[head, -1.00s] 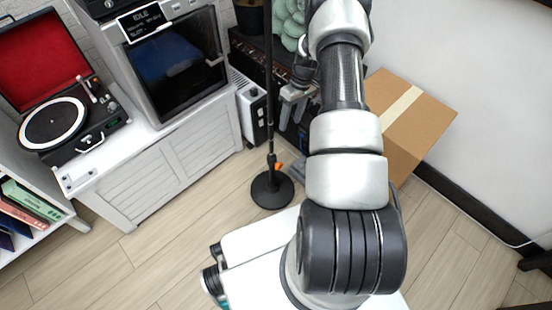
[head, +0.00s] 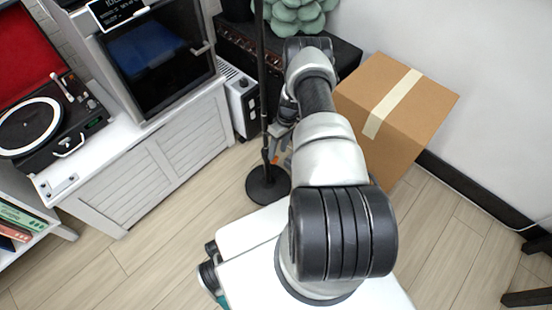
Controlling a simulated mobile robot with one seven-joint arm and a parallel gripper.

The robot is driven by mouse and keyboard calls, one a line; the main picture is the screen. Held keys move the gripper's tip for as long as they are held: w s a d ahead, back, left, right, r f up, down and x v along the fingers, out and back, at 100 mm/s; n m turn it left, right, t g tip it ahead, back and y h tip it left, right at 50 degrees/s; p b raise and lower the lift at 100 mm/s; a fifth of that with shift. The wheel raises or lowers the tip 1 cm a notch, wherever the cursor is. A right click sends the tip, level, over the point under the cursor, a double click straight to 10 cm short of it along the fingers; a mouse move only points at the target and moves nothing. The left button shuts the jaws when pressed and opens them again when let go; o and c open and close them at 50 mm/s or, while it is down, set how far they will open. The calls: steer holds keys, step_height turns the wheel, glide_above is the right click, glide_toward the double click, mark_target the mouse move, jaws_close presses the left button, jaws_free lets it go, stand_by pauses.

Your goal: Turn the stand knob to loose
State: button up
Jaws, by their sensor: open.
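The black stand has a thin upright pole (head: 262,80) and a round base (head: 268,186) on the floor. Its small orange knob (head: 276,159) is low on the pole, just above the base, and is largely covered. My gripper (head: 279,145) is open, low down beside the pole and close to the knob. The fingers are small and partly hidden by the pole and my arm. I cannot tell whether they touch the knob or surround it.
A cardboard box (head: 425,107) stands right of my arm. A black amplifier (head: 235,38) with a green plant (head: 290,14) is behind. A white cabinet (head: 150,165) bears a turntable (head: 60,130) at left. The wooden floor (head: 150,255) in front is clear.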

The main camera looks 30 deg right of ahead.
mark_target(276, 158)
steer(key=shift+b+x, duration=0.4)
steer(key=shift+x, duration=1.75)
steer(key=shift+c, duration=0.3)
steer(key=c, duration=1)
steer(key=shift+r, duration=0.1)
